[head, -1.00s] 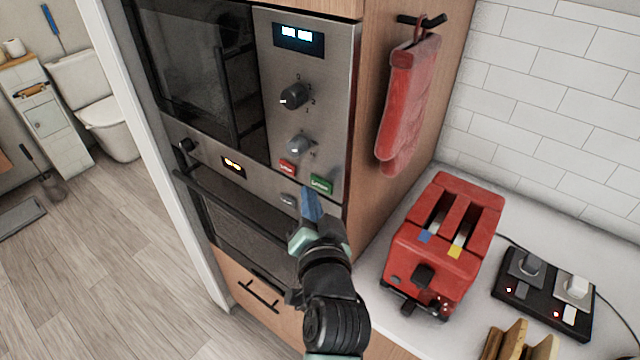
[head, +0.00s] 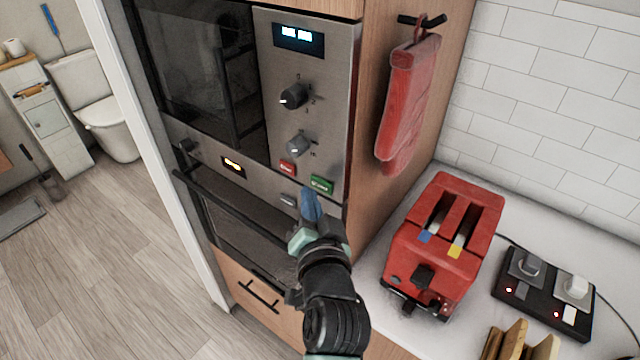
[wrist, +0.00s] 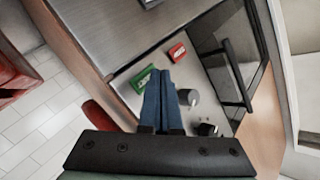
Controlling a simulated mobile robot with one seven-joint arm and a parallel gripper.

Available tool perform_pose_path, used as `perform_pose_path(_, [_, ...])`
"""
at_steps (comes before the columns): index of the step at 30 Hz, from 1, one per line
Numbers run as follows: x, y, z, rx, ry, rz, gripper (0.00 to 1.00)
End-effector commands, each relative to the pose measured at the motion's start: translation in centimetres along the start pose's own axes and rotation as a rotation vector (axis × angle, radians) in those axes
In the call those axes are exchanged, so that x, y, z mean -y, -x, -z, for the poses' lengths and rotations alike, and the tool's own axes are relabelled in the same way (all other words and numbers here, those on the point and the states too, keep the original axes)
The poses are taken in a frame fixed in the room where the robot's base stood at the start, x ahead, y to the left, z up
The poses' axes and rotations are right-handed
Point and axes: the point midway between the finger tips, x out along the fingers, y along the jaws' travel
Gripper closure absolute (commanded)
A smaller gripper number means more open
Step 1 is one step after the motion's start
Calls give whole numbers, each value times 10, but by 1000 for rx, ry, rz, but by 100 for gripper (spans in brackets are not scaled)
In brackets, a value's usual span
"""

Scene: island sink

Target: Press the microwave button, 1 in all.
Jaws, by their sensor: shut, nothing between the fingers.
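The microwave (head: 235,85) is built into a wooden cabinet, with a steel control panel on its right side. The panel has a lit display (head: 298,38), two knobs, a red button (head: 287,168) and a green button (head: 321,185) at the bottom. In the wrist view the fingers (wrist: 165,85) point at the panel between the green button (wrist: 145,79) and the red button (wrist: 177,52). I cannot tell whether they touch it.
The oven (head: 240,225) with a long bar handle is under the microwave. A red toaster (head: 465,215) and a black socket block (head: 545,290) stand on the white counter to the right. A red oven mitt (head: 408,105) hangs on the cabinet side.

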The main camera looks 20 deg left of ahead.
Motion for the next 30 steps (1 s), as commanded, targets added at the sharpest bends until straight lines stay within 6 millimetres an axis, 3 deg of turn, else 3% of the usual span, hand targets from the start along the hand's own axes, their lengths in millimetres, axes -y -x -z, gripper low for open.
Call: perform_pose_path(30, [-4, -6, 4, 0, 0, 0, 100])
